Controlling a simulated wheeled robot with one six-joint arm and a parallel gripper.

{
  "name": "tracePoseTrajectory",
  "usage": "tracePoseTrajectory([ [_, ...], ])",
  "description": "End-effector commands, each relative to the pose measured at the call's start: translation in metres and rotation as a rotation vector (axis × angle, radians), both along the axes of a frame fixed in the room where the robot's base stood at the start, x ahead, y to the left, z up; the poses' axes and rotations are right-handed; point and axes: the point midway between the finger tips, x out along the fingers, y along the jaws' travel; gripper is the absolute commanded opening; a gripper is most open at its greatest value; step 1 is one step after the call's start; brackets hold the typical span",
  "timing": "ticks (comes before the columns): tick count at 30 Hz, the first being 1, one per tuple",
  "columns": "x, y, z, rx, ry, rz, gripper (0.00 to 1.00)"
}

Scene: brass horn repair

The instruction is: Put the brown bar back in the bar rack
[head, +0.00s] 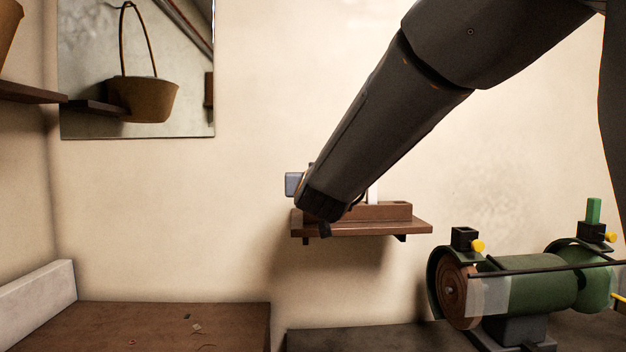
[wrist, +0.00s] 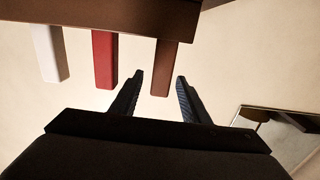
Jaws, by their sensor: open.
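The brown bar (wrist: 163,66) stands in the bar rack (wrist: 100,12), which crosses the top of the wrist view; that view looks upside down. Its free end lies between my open gripper's (wrist: 159,77) fingertips in the picture, with a gap on each side and no clear contact. A red bar (wrist: 104,60) and a white bar (wrist: 49,53) stand beside it in the rack. In the head view the rack (head: 390,211) sits on a wall shelf (head: 365,229).
A green bench grinder (head: 530,284) stands at lower right, with a green bar (head: 593,211) upright in a black holder on it. A mirror (head: 90,60) hangs on the wall at upper left. A brown bench top (head: 170,325) at lower left is mostly clear.

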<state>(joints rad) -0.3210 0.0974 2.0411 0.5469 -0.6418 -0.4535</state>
Motion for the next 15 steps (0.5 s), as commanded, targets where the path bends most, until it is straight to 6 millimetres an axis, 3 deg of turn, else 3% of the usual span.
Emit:
tracePoseTrajectory([
  [5, -0.005, 0.000, 0.000, 0.001, 0.000, 0.001, 0.42],
  [15, -0.052, 0.000, -0.001, 0.001, -0.001, 0.002, 0.42],
])
